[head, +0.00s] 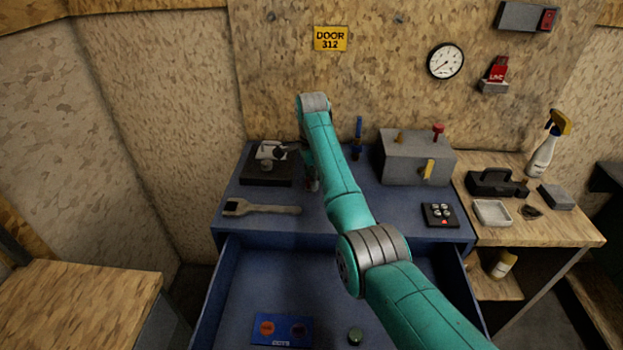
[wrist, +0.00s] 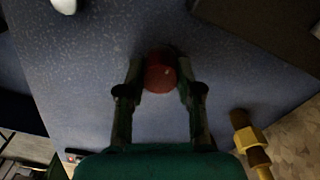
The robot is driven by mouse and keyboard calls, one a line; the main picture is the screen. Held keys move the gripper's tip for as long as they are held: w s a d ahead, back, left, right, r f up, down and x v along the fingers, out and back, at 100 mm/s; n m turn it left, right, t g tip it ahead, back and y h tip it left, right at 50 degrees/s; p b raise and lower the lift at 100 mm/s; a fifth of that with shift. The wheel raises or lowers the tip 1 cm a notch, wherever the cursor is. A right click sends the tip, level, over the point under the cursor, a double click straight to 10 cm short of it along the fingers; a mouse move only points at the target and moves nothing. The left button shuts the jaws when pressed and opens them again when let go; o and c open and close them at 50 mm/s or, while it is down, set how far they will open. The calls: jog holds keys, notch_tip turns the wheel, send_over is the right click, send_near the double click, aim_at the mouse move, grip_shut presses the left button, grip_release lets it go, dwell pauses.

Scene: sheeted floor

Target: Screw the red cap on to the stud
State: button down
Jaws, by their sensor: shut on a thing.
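In the wrist view, the red cap (wrist: 160,74) is a round dark red piece between the two fingertips of my gripper (wrist: 160,82). The fingers are shut on it, above the blue speckled bench top. In the head view, my gripper (head: 313,182) hangs low over the middle of the blue bench, mostly hidden by my arm, and I cannot make out the cap there. A brass-coloured part with a hex collar (wrist: 248,137) shows at the lower right of the wrist view, apart from the cap. I cannot tell whether it is the stud.
A grey box (head: 402,165) with brass and red fittings stands right of my arm. A black plate (head: 266,181) with a pale part lies left. A brush-like tool (head: 262,208) lies in front. The blue drawer (head: 250,295) is open. A small black tray (head: 440,215) lies right.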

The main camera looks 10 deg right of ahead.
jog(key=c, duration=0.7)
grip_release()
jog(key=shift+c, duration=0.7)
jog(key=n, duration=0.4)
jog(key=shift+n, duration=0.3)
jog(key=n, duration=0.9)
jog(key=shift+n, duration=0.3)
jog(key=n, duration=0.5)
